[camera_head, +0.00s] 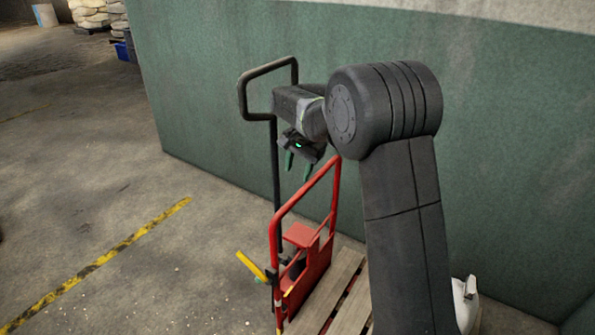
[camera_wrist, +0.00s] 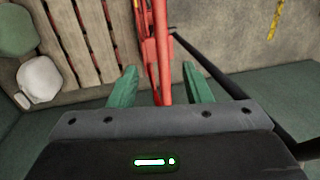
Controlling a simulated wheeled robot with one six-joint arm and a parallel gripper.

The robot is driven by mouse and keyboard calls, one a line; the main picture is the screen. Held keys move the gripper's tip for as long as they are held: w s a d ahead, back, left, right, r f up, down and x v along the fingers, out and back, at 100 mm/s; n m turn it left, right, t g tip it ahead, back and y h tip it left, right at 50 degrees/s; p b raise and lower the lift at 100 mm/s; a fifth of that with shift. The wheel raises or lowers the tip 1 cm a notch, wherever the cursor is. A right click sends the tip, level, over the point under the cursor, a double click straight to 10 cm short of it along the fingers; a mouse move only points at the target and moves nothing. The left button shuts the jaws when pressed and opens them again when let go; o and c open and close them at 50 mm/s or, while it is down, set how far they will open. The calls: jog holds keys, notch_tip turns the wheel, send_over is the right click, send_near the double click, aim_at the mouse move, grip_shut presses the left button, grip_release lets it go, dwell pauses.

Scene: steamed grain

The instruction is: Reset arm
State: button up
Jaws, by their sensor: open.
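My gripper (camera_head: 298,172) hangs at the end of my dark arm, above and behind the red frame of a cart or hand truck (camera_head: 276,235). Its two green fingers point down and stand apart with nothing held between them. In the wrist view, my gripper (camera_wrist: 160,90) shows both fingers spread, with the red frame (camera_wrist: 162,55) seen beyond and between them. I cannot tell from the wrist view how far the frame lies from the fingertips.
A black handle (camera_head: 243,90) rises by the green wall (camera_head: 200,90). A wooden pallet (camera_head: 350,305) lies at the base. A yellow lever (camera_head: 250,265) sticks out left. The concrete floor (camera_head: 80,200) at left is open, with a striped line (camera_head: 110,255). Sacks (camera_head: 90,12) stand far back.

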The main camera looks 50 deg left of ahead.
aim_at(291, 203)
jog(key=f, duration=0.4)
jog(key=a+f, duration=0.1)
jog(key=f, duration=0.4)
jog(key=a+f, duration=0.1)
jog(key=f, duration=0.3)
jog(key=shift+s+a+f, duration=0.15)
jog(key=shift+s+a, duration=0.1)
jog(key=shift+s, duration=0.15)
jog(key=shift+d+f, duration=0.1)
jog(key=shift+f, duration=0.1)
jog(key=shift+w+d, duration=0.15)
jog(key=shift+d, duration=0.3)
jog(key=shift+w+d+r, duration=0.1)
